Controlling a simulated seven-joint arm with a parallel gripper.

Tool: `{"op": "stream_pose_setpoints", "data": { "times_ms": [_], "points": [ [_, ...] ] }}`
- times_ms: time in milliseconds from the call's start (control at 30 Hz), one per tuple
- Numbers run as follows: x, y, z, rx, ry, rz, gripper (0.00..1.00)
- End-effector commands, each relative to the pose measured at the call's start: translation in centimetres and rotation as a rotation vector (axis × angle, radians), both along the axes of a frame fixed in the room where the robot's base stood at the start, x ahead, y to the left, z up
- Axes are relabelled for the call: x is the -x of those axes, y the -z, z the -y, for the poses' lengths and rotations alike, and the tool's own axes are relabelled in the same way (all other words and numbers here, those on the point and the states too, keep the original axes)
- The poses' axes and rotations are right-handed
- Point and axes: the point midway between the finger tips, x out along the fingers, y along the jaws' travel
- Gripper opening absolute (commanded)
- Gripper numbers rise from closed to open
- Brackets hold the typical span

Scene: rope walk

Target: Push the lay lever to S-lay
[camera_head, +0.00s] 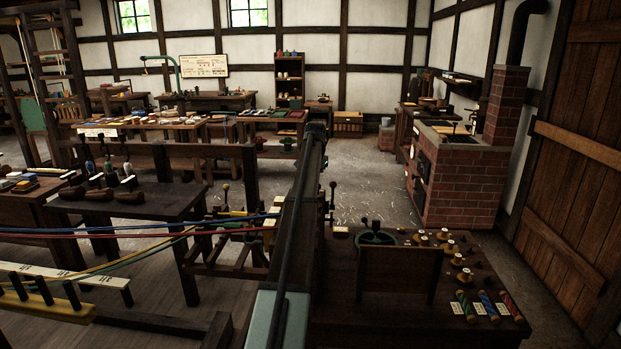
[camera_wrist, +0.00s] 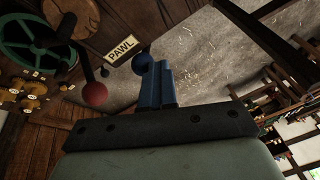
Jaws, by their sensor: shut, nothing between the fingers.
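My gripper (camera_wrist: 158,72) is shut and empty in the wrist view. A red ball knob (camera_wrist: 95,94) on a dark rod stands to the left, apart from the fingers. A label reading PAWL (camera_wrist: 120,47) lies on the wood near these knobs. No S-lay marking is readable, so I cannot tell for sure which knob is the lay lever's. In the head view my arm crosses the middle and I cannot make out my fingers.
A green wheel (camera_wrist: 38,50) sits left of the knobs; it also shows behind a wooden board (camera_head: 397,273) in the head view. Taut coloured ropes (camera_head: 150,231) run at left.

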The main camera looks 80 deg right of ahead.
Motion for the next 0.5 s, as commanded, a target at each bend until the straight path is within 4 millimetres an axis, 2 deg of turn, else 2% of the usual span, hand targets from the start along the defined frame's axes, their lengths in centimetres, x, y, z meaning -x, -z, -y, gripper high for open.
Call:
{"op": "stream_pose_setpoints", "data": {
  "times_ms": [500],
  "points": [
    [0.67,0.13,0.05,0.0,0.005,-0.01,0.0]
  ]
}}
